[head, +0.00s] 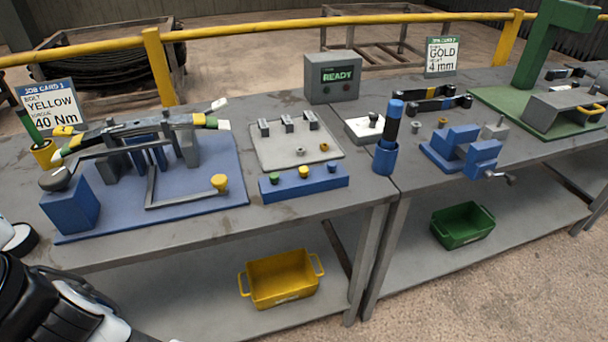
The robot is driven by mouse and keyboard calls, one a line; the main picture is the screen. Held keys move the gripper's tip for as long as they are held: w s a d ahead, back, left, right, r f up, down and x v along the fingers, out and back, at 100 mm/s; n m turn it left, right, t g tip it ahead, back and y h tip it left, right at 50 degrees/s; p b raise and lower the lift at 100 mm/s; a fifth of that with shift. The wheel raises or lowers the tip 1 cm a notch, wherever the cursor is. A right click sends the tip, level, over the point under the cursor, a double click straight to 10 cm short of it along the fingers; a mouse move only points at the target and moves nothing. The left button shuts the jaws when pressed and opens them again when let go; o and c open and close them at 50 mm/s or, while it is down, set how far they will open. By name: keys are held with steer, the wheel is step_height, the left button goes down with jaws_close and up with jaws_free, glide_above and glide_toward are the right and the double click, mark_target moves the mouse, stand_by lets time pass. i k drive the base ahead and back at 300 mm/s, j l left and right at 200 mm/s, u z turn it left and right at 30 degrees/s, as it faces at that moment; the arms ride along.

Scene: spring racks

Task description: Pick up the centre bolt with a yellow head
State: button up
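The centre bolt with a yellow head (303,171) stands in a blue bolt block (325,186) at the front of the left table. A green-headed bolt (275,178) is to its left and a blue-headed bolt (331,166) to its right. Only the heads show; the shanks are hidden in the block. Parts of my arm show at the lower left corner, well away from the block. My gripper's fingers are not in view.
Left of the block is a blue fixture plate (215,150) with a yellow-tipped lever (219,183). Behind is a light tray (270,155) with small parts. A blue cup (385,159) holding a tool stands right. A yellow crate (281,280) sits on the shelf below.

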mark_target(303, 170)
steer(key=i+j+z, duration=0.15)
steer(key=j, duration=0.15)
steer(key=i+j+z, duration=0.2)
steer(key=j+z, duration=0.15)
steer(key=j, duration=0.2)
steer(key=i+j+z, duration=0.15)
steer(key=j, duration=0.2)
